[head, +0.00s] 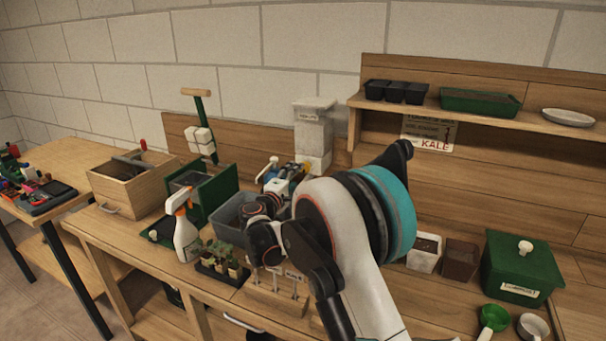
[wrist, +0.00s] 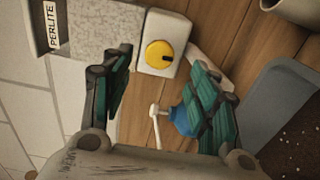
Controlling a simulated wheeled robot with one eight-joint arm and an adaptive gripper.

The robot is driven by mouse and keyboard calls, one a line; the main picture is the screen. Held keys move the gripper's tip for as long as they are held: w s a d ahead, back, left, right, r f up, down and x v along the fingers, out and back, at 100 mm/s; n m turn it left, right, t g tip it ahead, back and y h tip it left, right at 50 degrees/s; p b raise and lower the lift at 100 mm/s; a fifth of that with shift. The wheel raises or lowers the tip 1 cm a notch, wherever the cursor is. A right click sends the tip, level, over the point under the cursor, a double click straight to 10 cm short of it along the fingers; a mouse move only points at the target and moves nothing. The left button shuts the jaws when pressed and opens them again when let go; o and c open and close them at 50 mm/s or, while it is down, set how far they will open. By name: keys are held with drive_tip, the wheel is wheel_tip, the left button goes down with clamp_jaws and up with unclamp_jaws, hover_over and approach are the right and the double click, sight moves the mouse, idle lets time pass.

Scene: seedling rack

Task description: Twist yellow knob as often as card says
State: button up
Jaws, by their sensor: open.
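The yellow knob (wrist: 159,54) sits on a white box (wrist: 182,32) in the wrist view, with a dark mark on its face. My gripper (wrist: 165,85) is open and empty, its two dark green fingers apart, with the knob just beyond and between the fingertips. In the head view my gripper (head: 285,180) is near the back of the bench, and my arm hides much of that area. A card (head: 428,132) hangs under the shelf at the back; "KALE" in red is legible, the smaller lines are not.
A perlite dispenser (head: 313,125) stands behind my gripper. A spray bottle (head: 186,230) and seedling tray (head: 222,268) stand in front left.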

sight(303, 170)
drive_tip(key=b+x, duration=0.1)
drive_tip(key=x, duration=0.5)
drive_tip(key=shift+w, duration=0.15)
drive_tip(key=c, duration=1.1)
